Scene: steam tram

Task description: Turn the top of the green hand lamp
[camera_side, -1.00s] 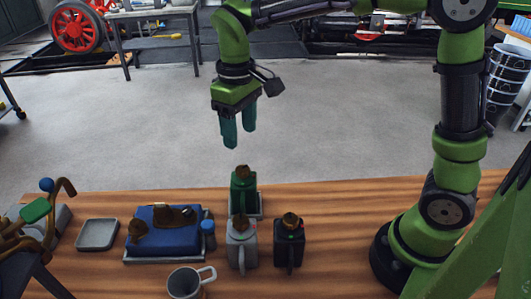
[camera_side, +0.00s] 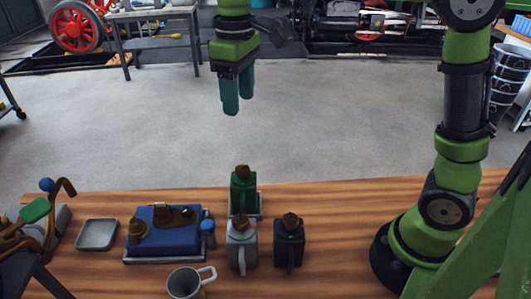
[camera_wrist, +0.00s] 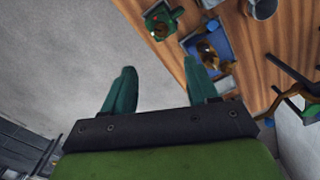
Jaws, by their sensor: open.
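The green hand lamp (camera_side: 243,192) stands upright on a small grey tray at the back edge of the wooden bench, with a brown top (camera_side: 243,171). In the wrist view the green lamp (camera_wrist: 161,20) shows at the top, beyond my fingers. My gripper (camera_side: 238,108) hangs well above the lamp, fingers pointing down, apart from it and empty. In the wrist view its two teal fingers (camera_wrist: 160,90) are spread apart with nothing between them.
A grey lamp (camera_side: 241,245) and a black lamp (camera_side: 289,243) stand close in front of the green one. A blue box (camera_side: 165,236) on a tray, a shallow grey dish (camera_side: 97,234) and a mug (camera_side: 190,282) lie to the left.

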